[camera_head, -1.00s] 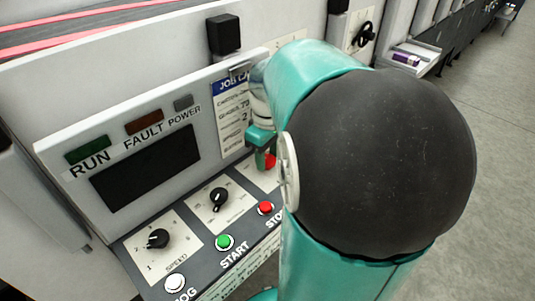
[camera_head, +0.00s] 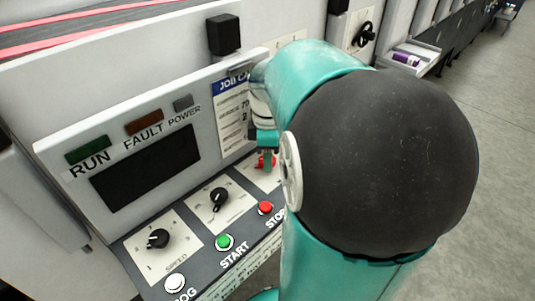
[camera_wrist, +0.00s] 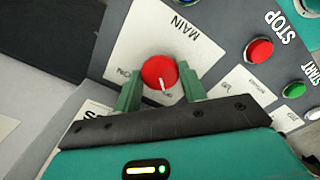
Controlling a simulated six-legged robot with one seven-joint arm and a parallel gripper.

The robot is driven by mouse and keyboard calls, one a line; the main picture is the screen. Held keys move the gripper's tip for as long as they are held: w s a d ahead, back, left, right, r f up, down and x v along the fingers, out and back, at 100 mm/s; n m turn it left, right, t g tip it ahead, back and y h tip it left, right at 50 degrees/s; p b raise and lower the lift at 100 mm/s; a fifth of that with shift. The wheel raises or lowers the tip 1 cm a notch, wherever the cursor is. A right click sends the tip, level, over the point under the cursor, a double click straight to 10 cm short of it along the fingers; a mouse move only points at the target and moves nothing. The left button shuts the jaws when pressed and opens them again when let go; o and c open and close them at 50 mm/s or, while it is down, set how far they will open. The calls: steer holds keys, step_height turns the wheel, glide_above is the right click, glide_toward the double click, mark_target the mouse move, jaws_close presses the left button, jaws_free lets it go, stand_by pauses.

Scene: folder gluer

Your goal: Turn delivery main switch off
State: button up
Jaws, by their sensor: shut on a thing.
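The main switch is a round red knob (camera_wrist: 158,71) on a white plate (camera_wrist: 150,35) marked MAIN in the wrist view. Its white pointer line faces the gripper's palm, close to a small, partly legible label that looks like OFF. An ON label sits near the left finger. My gripper (camera_wrist: 160,83) is shut on the knob, with one green finger on each side. In the head view the red knob (camera_head: 266,161) shows just below the green fingers (camera_head: 266,139), largely hidden by my arm.
The sloped panel also holds a red STOP button (camera_head: 265,208), a green START button (camera_head: 224,242), a white JOG button (camera_head: 175,283) and two black dials (camera_head: 158,238) (camera_head: 219,197). A dark display (camera_head: 146,167) stands behind. Grey floor (camera_head: 500,170) is open at right.

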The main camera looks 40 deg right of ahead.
steer(key=shift+r, duration=0.1)
stand_by(0.3)
steer(key=o, duration=1)
step_height(320, 180, up, 14)
steer(key=shift+f, duration=0.15)
steer(key=shift+a, duration=0.1)
steer(key=s+a+f+m+t, duration=0.1)
steer(key=a+f+m, duration=0.1)
steer(key=a, duration=0.5)
steer(key=s+a+f+m+t, duration=0.2)
steer(key=a+m, duration=0.2)
steer(key=a, duration=0.3)
steer(key=s+a+f+m+t, duration=0.2)
steer(key=a+f, duration=0.1)
steer(key=a, duration=0.5)
steer(key=shift+s+m, duration=0.1)
steer(key=shift+m, duration=0.3)
steer(key=shift+s+a+f+m+t, duration=0.1)
steer(key=shift+a+f+m+t, duration=0.15)
steer(key=shift+f+m+t, duration=0.05)
steer(key=shift+c, duration=0.3)
